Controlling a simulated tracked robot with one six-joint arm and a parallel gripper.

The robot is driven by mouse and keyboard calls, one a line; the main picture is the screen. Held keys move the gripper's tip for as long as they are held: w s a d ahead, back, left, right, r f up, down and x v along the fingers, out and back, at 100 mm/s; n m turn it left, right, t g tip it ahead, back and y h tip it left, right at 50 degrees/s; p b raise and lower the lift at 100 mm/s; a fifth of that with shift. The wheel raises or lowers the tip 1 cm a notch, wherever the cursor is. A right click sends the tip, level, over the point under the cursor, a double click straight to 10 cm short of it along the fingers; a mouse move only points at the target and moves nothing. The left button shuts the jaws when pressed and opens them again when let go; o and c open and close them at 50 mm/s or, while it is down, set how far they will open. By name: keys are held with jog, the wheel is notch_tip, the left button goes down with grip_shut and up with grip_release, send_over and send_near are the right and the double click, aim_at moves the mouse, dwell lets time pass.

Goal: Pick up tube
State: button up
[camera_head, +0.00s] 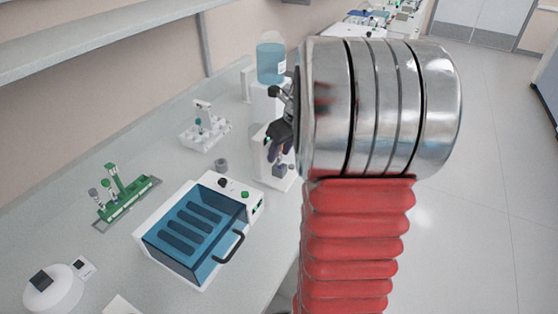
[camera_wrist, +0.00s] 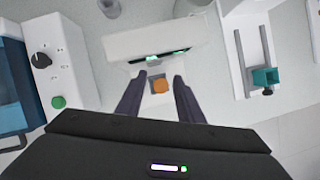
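In the wrist view, my gripper (camera_wrist: 160,76) points down with its two dark fingers apart. Between and below them is a small orange piece (camera_wrist: 160,86) in or on a grey block, in front of a white device; whether it is a tube's cap I cannot tell. In the head view, my gripper (camera_head: 280,140) is in front of the white device (camera_head: 262,152), partly hidden by my arm. A white rack (camera_head: 206,134) farther back also holds small tubes.
A white box with a blue lid (camera_head: 190,232) and black handle stands on the bench near the device. A blue water container (camera_head: 270,62) stands behind. A small grey cup (camera_head: 221,165) is beside the box. A teal piece (camera_wrist: 265,77) sits on a white unit at right.

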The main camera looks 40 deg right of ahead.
jog(key=shift+c, duration=0.2)
grip_shut()
notch_tip(320, 180, up, 10)
jog(key=shift+r, duration=0.1)
dwell(0.6)
dwell(0.5)
